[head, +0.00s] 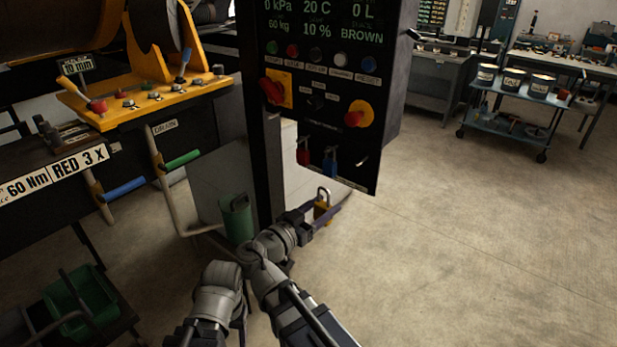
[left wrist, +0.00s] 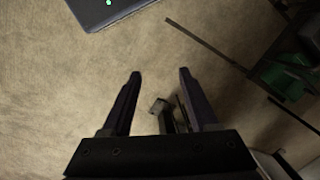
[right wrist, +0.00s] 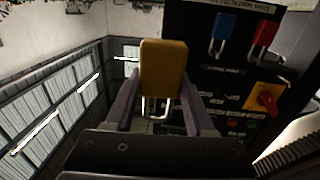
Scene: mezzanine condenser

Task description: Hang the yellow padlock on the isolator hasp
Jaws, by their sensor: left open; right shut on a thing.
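The yellow padlock (head: 322,208) is in my right gripper (head: 318,216), below the black control panel (head: 310,90) in the head view. Its shackle points up there. In the right wrist view the padlock's yellow body (right wrist: 164,65) is between the fingers, its shackle toward the palm. A red padlock (head: 303,154) and a blue padlock (head: 330,161) hang low on the panel. A small pale metal piece (head: 362,159) right of them may be the hasp; I cannot tell. My left gripper (left wrist: 160,75) is open and empty above the floor.
Rotary switches with red handles (head: 272,91) (head: 355,118) sit on the panel. An orange machine bracket (head: 140,100) with coloured handles stands left. A blue cart (head: 515,105) stands far right. The floor right of the panel is clear.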

